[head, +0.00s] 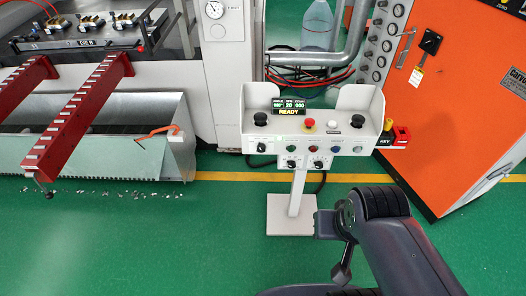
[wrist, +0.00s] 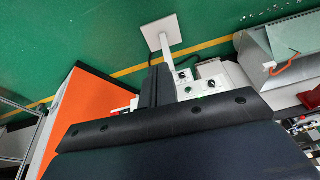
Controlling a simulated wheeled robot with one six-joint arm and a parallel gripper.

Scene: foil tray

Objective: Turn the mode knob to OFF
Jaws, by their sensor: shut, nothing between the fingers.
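A white control box (head: 303,135) on a post stands at the middle of the head view, its display reading READY. Its front has black rotary knobs, one at the left (head: 262,147) and two on a lower plate, left (head: 291,163) and right (head: 314,163). The labels are too small to read, so I cannot tell which is the mode knob. In the wrist view, part of the box (wrist: 197,87) shows upside down beside my gripper (wrist: 157,70). My gripper is shut and empty, apart from the knobs; its body hides part of the box.
An orange cabinet (head: 452,110) stands at the right, with a red padlock-like item (head: 401,136) near the box. A machine with red rails (head: 85,110) and a grey trough (head: 105,150) is at the left.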

